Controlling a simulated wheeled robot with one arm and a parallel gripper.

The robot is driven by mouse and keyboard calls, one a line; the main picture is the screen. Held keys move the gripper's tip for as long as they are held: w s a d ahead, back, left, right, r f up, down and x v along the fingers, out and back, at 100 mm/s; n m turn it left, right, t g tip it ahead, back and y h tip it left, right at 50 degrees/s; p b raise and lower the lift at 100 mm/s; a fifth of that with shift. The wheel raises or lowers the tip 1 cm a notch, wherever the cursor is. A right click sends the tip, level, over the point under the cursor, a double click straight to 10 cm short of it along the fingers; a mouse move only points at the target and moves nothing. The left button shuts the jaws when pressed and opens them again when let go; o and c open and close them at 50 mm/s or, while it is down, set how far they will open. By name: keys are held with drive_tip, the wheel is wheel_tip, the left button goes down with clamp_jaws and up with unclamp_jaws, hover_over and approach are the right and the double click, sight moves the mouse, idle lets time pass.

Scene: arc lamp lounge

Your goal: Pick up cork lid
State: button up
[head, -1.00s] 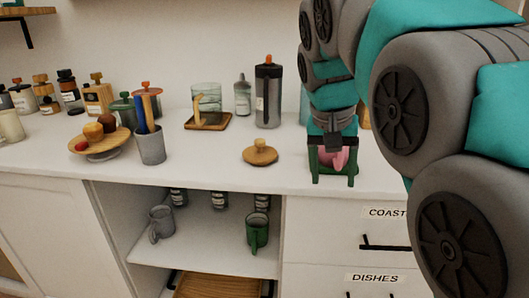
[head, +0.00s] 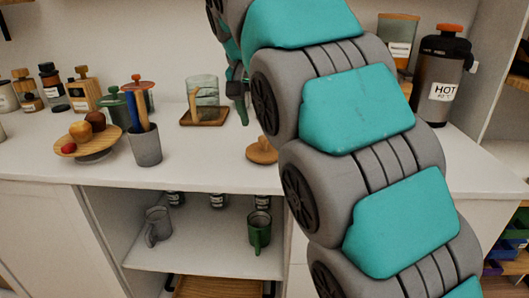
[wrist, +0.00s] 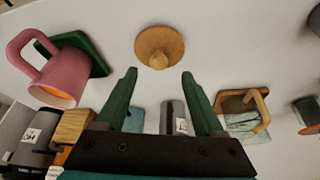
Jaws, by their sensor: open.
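The cork lid (head: 260,152), a round tan disc with a knob, lies on the white counter. In the head view my arm hides its right part. In the wrist view the whole lid (wrist: 160,47) shows, centred just beyond my fingertips. My gripper (wrist: 159,74) is open and empty, its two green fingers apart on either side of the lid's line. In the head view only a bit of my gripper (head: 240,106) shows, behind the lid and partly hidden by my arm.
A glass pitcher (head: 207,92) on a wooden tray (head: 204,118) stands left of my gripper. A pink mug (wrist: 60,77) on a green stand (wrist: 85,50) is on the lid's other side. A utensil cup (head: 145,147) stands further left. The counter around the lid is clear.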

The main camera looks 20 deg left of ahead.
sight(264, 137)
drive_tip(key=shift+p+x, duration=0.35)
drive_tip(key=shift+x, duration=2.5)
drive_tip(key=shift+w+d, duration=0.1)
drive_tip(key=shift+w, duration=0.05)
clamp_jaws()
